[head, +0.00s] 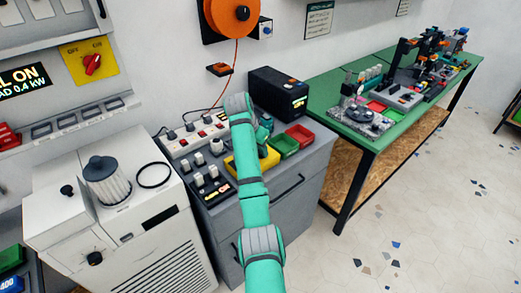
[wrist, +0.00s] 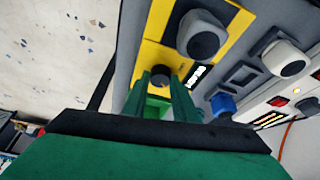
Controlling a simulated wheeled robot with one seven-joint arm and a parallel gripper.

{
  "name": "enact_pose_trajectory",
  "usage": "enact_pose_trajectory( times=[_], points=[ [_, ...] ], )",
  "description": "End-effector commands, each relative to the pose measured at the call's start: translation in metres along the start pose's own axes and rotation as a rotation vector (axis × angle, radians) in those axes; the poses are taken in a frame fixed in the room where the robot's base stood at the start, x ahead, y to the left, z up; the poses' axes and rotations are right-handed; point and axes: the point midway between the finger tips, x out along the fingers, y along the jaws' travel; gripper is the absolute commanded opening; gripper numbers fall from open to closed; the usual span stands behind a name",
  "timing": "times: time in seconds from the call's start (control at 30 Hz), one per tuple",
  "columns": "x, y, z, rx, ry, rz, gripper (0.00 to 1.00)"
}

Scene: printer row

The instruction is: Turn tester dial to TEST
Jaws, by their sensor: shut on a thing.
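The yellow tester (head: 233,168) sits on the grey bench top, partly hidden behind my arm in the head view. In the wrist view its yellow panel (wrist: 151,56) carries a small dark dial (wrist: 160,72) and a larger round grey-and-black knob (wrist: 201,36). A small dark display with white characters (wrist: 197,76) lies beside the dial. My gripper (wrist: 160,86) has its two green fingers on either side of the small dark dial, shut on it. The dial's pointer and markings cannot be read. My arm hides the gripper's grip in the head view.
Green bin (head: 284,146) and red bin (head: 300,134) stand right of the tester. Grey sockets and switches (head: 206,178) lie to its left, a black box (head: 279,92) behind. A blue knob (wrist: 222,103) is close to my fingers in the wrist view.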

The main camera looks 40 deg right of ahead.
Motion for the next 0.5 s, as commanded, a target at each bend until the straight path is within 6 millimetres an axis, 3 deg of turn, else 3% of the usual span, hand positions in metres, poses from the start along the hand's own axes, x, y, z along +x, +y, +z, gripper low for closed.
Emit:
enact_pose_trajectory(
  times=[0.5],
  points=[
    [0.0003, -0.0015, -0.0005, 0.191, 0.0, 0.078, 0.03]
  ],
)
